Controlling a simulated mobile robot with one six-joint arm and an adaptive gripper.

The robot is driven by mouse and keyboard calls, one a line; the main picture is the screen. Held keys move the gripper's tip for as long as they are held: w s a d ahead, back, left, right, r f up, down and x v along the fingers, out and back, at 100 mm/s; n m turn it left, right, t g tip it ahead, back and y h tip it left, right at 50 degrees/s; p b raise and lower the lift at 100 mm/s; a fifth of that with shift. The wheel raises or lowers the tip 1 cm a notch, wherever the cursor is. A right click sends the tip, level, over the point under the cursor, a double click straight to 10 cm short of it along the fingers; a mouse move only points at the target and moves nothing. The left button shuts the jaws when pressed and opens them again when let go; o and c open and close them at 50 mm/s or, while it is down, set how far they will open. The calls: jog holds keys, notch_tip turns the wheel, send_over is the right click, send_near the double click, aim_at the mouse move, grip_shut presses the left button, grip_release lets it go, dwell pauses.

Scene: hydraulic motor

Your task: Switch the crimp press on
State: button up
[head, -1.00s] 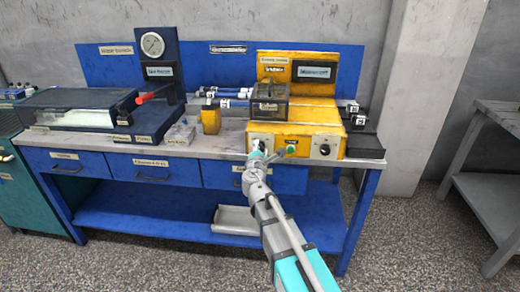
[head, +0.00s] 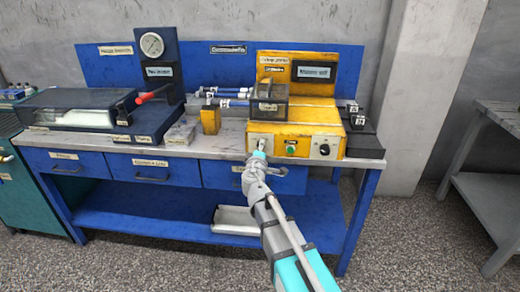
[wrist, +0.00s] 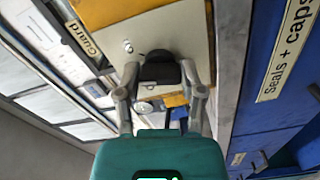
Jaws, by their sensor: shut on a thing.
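The crimp press (head: 295,112) is the yellow machine at the right end of the blue workbench. Its front panel (head: 275,144) has a green button (head: 291,150) in the middle and a black knob (head: 324,149) at the right. My gripper (head: 260,157) is at the left end of this panel in the head view and hides the control there. In the wrist view my gripper (wrist: 158,75) has its two fingers closed on either side of a black switch knob (wrist: 160,68) on a pale plate. The lettering on the press display (head: 313,72) is too blurred to read.
A dark block (head: 268,90) sits on the press, with blue-ended hoses to its left. A gauge stand (head: 158,75) with a red handle (head: 152,94) stands further left. Blue drawers (head: 222,176) are below the panel. The floor before the bench is clear.

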jog(key=m, duration=0.6)
dwell(0.6)
jog(key=o, duration=1.1)
jog(key=shift+o, duration=0.2)
jog(key=shift+s, duration=0.1)
jog(key=s, duration=1.1)
jog(key=shift+s+a, duration=0.15)
jog(key=shift+s, duration=0.25)
